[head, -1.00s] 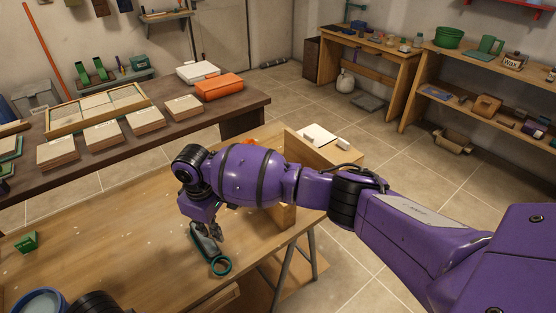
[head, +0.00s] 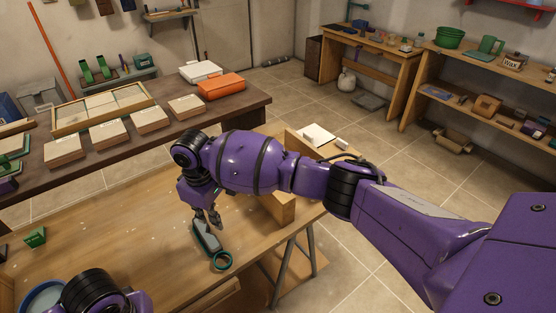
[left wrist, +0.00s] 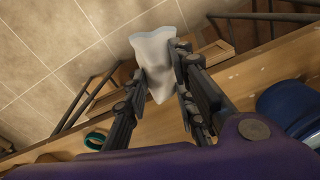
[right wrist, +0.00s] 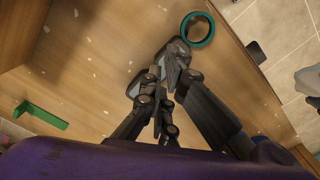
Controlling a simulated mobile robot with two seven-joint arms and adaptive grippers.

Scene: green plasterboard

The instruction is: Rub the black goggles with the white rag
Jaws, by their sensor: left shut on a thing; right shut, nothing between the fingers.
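The white rag (left wrist: 155,58) hangs in my left gripper (left wrist: 168,75), which is shut on it, in the left wrist view. My left gripper is out of the head view; only part of that arm shows at the bottom left. A dark grey oblong thing (head: 207,241) lies on the workbench beside a teal ring; it may be the black goggles, but I cannot tell. It also shows in the right wrist view (right wrist: 179,46), partly hidden by my fingers. My right gripper (head: 214,224) is shut and empty over its far end; whether they touch is unclear.
The teal ring (head: 221,260) lies near the front right of the wooden workbench (head: 130,235). A green bracket (head: 36,236) and a blue round container (head: 40,297) are at the left. The bench middle is clear.

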